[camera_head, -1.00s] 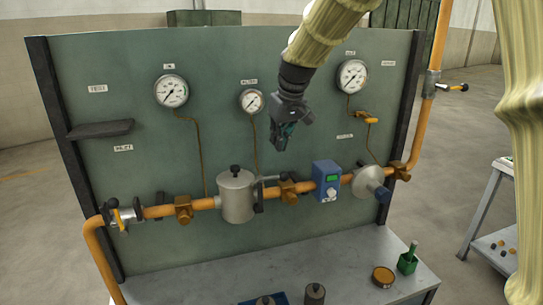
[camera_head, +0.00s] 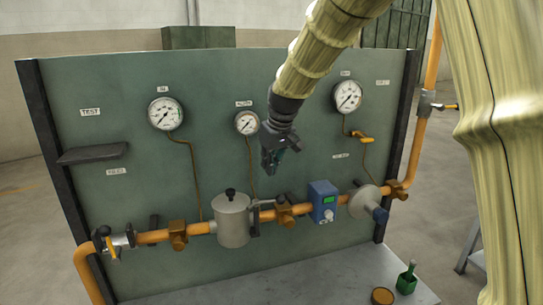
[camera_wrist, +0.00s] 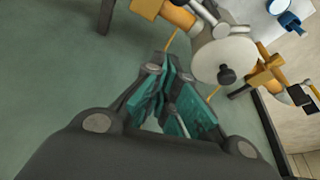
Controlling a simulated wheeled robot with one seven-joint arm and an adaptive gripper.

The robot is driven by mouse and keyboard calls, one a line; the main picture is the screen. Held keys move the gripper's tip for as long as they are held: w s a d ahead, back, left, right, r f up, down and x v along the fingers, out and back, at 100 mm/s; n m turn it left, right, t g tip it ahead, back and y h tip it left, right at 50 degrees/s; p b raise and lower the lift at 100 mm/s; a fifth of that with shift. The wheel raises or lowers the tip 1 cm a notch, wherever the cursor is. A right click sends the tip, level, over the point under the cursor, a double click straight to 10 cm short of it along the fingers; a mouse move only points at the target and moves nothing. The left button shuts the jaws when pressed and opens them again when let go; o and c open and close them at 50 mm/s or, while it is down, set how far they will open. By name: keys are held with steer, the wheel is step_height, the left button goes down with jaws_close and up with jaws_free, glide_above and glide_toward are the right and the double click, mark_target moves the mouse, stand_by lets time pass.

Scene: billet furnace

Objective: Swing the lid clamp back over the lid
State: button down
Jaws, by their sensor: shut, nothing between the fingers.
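The lid is the top of the grey filter canister (camera_head: 233,222), with a black knob (camera_head: 230,194) standing at its middle. In the wrist view the round pale lid (camera_wrist: 218,55) and its knob (camera_wrist: 227,75) are seen from above. What looks like the lid clamp (camera_head: 266,202) is a grey bar at the canister's right side, pointing away from the lid. In the wrist view it seems to be the metal rod (camera_wrist: 209,14) beside the lid. My gripper (camera_head: 270,166) is shut and empty, above and right of the canister, touching nothing. Its teal fingers (camera_wrist: 160,76) show in the wrist view.
An orange pipe (camera_head: 152,237) runs along the green board, with brackets, a blue meter (camera_head: 323,201) and a round grey fitting (camera_head: 363,202) right of the canister. Gauges (camera_head: 246,123) hang above. A shelf (camera_head: 92,154) juts out at left. The bench (camera_head: 325,275) lies below.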

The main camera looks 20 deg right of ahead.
step_height(320, 180, down, 6)
steer(key=s+p, duration=0.1)
steer(key=p, duration=0.3)
steer(key=shift+s+d, duration=0.25)
steer(key=shift+s, duration=0.15)
steer(key=shift+s, duration=0.1)
steer(key=shift+d+f+m, duration=0.1)
steer(key=shift+d+m, duration=0.05)
steer(key=shift+m, duration=0.15)
